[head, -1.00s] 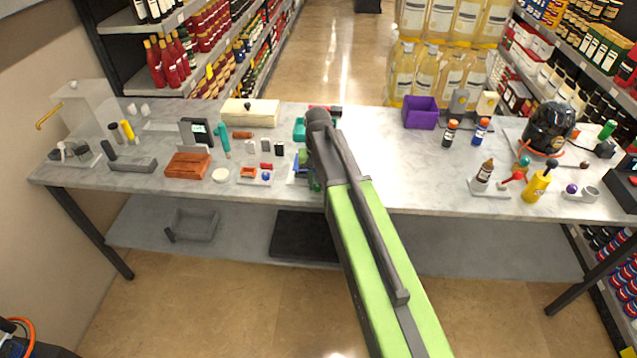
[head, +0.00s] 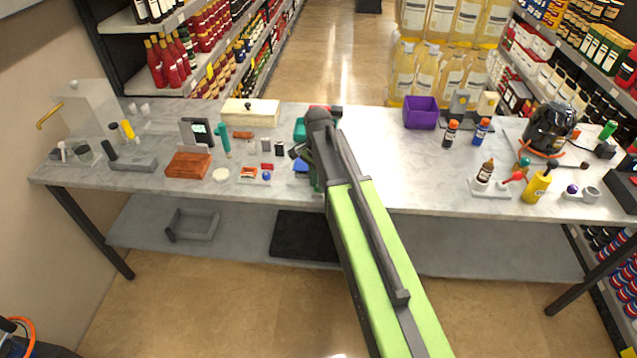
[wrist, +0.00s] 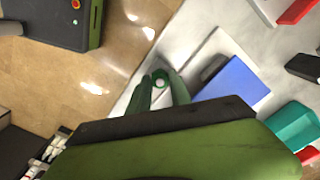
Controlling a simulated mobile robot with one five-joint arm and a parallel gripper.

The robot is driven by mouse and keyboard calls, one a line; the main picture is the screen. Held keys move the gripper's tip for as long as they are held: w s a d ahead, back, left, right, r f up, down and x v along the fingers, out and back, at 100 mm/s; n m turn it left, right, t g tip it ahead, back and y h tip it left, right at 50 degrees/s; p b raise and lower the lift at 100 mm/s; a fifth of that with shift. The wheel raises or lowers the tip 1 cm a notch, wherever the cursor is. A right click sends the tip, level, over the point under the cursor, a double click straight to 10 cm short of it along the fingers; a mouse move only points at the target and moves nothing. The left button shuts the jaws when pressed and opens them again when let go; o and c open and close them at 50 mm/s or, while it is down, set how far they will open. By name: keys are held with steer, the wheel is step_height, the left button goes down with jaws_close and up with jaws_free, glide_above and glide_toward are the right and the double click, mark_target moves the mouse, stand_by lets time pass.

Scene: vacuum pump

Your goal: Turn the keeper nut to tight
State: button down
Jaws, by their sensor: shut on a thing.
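My gripper (wrist: 162,92) shows in the wrist view as two green fingers closed on a small part with a pale round centre. This part, which I take as the keeper nut (wrist: 160,83), sits between the fingertips over the pale worktop. Its turned position cannot be read. A blue block (wrist: 236,84) lies just right of the fingers in the wrist view, with a grey piece beside it. In the head view my arm hides the nut and most of the gripper; the blue block (head: 300,165) shows left of the arm.
The marble worktop (head: 400,170) is crowded left of my arm, with a brown block (head: 187,165) and several small parts. A teal piece (wrist: 290,126) lies near in the wrist view. A purple bin (head: 420,112) stands at the back right.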

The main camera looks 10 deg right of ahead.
steer(key=shift+s+m, duration=0.1)
steer(key=shift+m, duration=0.4)
steer(key=c, duration=1.2)
jaws_free()
steer(key=shift+d, duration=0.1)
steer(key=shift+r, duration=0.1)
step_height(320, 180, up, 17)
steer(key=p, duration=1.7)
steer(key=shift+r, duration=0.15)
